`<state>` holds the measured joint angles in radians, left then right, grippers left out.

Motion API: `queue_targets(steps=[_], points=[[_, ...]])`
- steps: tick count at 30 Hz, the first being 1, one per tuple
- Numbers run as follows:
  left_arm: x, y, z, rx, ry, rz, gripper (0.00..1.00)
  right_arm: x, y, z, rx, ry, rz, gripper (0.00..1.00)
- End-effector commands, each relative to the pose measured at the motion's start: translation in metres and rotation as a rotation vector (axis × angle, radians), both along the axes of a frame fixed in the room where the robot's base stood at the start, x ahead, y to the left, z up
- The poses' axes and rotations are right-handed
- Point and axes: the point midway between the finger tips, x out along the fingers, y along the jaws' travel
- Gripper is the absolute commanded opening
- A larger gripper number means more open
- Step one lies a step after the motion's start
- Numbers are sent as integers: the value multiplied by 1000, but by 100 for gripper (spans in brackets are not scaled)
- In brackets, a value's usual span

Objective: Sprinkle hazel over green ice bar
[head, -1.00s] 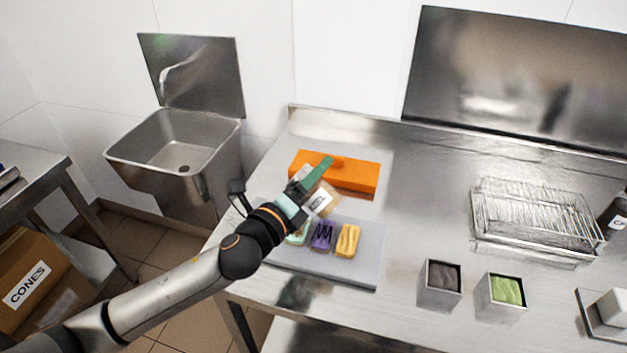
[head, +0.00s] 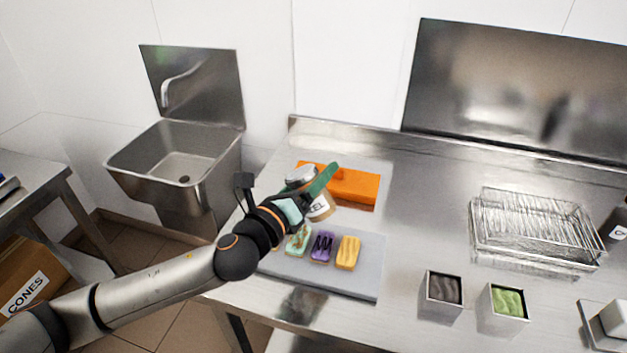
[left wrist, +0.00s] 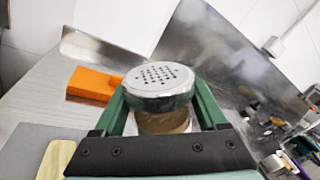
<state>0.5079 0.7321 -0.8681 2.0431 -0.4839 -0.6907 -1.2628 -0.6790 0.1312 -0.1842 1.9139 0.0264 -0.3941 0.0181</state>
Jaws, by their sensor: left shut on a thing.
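My left gripper (head: 312,190) is shut on the hazel shaker (head: 318,208), a jar with a tan body, a white label ending in "ZEL" and a perforated metal lid. In the left wrist view the shaker (left wrist: 160,122) sits between the green fingers, lid holes facing the camera. In the head view it is held close to upright, above the back edge of the grey board. The green ice bar (head: 298,241) lies on the board, in front of and left of the shaker, with brown bits on its top. My arm hides part of the bar's surroundings. My right gripper is not in view.
The grey board (head: 340,280) also holds a purple bar (head: 321,247) with dark stripes and a yellow bar (head: 348,253). An orange block (head: 355,187) lies behind the shaker. Two square tubs (head: 442,294) (head: 505,308) and a wire rack (head: 535,232) stand right.

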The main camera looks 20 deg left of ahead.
Motion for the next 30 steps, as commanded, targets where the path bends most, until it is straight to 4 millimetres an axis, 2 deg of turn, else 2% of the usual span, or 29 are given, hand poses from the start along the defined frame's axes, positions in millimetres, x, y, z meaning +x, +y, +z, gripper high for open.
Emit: queue_targets(steps=[13,24,30], points=[[0,0,5,65,-23,-1,16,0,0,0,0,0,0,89],[0,0,22,494,-154,0,16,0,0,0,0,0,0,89],[0,0,23,573,-175,0,16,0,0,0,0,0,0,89]])
